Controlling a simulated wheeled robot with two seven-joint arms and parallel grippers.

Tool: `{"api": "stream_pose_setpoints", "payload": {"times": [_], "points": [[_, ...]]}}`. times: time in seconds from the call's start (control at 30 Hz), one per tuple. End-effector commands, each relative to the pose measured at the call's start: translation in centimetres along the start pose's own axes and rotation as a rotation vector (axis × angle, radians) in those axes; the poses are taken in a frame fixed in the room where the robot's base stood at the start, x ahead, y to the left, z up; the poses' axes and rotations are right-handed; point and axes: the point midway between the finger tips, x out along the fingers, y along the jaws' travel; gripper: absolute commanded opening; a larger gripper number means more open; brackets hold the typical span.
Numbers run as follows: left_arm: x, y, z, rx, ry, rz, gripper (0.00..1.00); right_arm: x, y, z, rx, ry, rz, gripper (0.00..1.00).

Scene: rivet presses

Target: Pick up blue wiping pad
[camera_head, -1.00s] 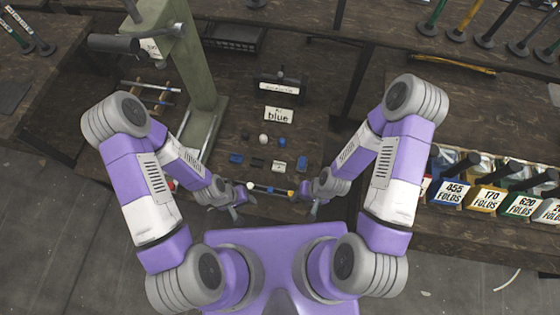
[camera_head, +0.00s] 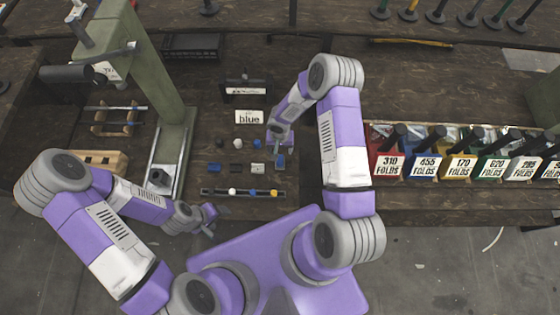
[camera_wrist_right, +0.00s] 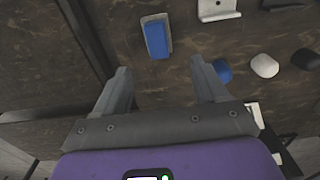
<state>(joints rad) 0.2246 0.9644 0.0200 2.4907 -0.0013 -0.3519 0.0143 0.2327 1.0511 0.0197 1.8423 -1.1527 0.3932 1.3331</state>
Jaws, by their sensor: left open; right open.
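A blue pad (camera_head: 280,162) with a pale edge lies on the dark table at the right end of a row of small blocks. In the right wrist view the blue pad (camera_wrist_right: 156,38) lies just beyond the fingertips, roughly in line with the gap between them. My right gripper (camera_head: 277,147) is open and empty; its spread fingers (camera_wrist_right: 160,72) are apart from the pad. Another blue block (camera_head: 214,170) lies at the left end of the row. My left gripper (camera_head: 212,217) is open near the table's front edge, away from the blocks.
A sign reading "blue" (camera_head: 249,117) stands behind the blocks. A blue round piece (camera_wrist_right: 222,70) is beside the right finger, with a white one (camera_wrist_right: 264,66) further right. A strip with several knobs (camera_head: 242,193) lies in front. Numbered boxes (camera_head: 388,166) stand to the right.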

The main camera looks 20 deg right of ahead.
Motion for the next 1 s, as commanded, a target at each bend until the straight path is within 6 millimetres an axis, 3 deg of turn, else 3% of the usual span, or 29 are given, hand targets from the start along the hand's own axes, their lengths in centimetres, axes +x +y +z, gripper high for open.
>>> {"api": "stream_pose_setpoints", "payload": {"times": [0.5, 0.8, 1.0], "points": [[2.0, -0.8, -0.1, 0.000, 0.000, 0.000, 0.67, 6.8, 0.1, 0.2, 0.002, 0.000, 0.001, 0.72], [2.0, -0.8, -0.1, 0.000, 0.000, 0.000, 0.67, 7.2, 0.1, 0.2, 0.001, 0.000, 0.000, 0.72], [2.0, -0.8, -0.1, 0.000, 0.000, 0.000, 0.67, 7.1, 0.1, 0.2, 0.001, 0.000, 0.000, 0.42]]}}
